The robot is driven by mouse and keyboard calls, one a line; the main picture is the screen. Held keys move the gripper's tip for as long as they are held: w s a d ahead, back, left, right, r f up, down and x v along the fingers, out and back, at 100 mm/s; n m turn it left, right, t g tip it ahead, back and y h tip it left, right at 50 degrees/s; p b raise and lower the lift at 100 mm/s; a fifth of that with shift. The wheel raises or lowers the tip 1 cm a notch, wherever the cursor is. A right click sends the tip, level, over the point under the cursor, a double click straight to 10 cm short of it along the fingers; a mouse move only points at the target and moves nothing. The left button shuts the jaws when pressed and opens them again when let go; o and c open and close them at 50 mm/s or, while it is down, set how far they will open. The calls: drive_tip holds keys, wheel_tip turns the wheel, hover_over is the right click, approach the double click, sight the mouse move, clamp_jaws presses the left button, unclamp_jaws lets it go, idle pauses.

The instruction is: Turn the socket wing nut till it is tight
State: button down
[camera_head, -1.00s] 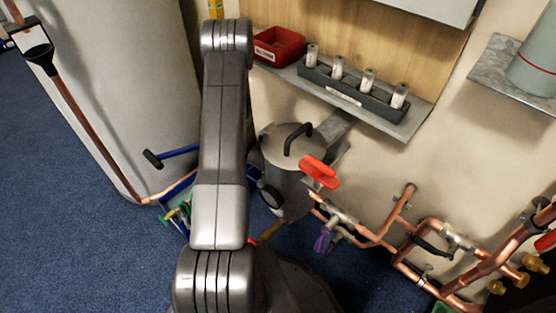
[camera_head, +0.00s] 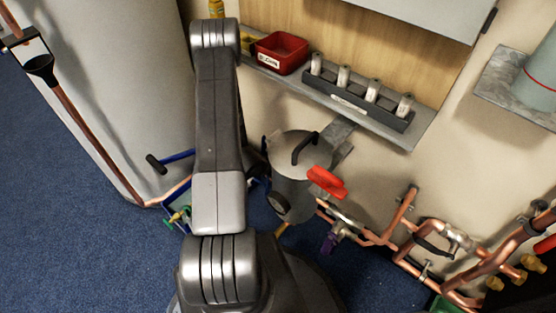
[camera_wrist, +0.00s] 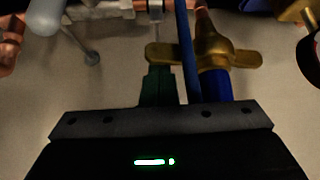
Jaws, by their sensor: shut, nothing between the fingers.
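A brass wing nut (camera_wrist: 214,57) shows in the wrist view, right of the middle, with one wing toward the left and one toward the right. A copper pipe end is above it and a blue sleeve (camera_wrist: 214,86) below it. My gripper (camera_wrist: 158,72) is shut and empty, its narrow dark green fingers together at the wing nut's left wing. I cannot tell whether they touch it. In the head view I cannot make out the gripper or this wing nut clearly.
Copper pipework (camera_head: 405,250) with brass fittings runs along the wall at the lower right. A red handle (camera_head: 327,182) is near a lidded metal pot (camera_head: 296,165). A shelf above holds a red bin (camera_head: 280,52) and a dark rack (camera_head: 352,92). A thin blue strip (camera_wrist: 184,45) crosses the wrist view.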

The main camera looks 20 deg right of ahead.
drive_tip(key=shift+a+m+g+h+p, duration=0.5)
drive_tip(key=shift+a+m+g+p, duration=1)
drive_tip(key=shift+a+m+p, duration=1)
drive_tip(key=shift+w+d+p, duration=0.15)
drive_tip(key=shift+d+p, duration=0.15)
drive_tip(key=shift+p, duration=0.05)
drive_tip(key=shift+r, duration=0.1)
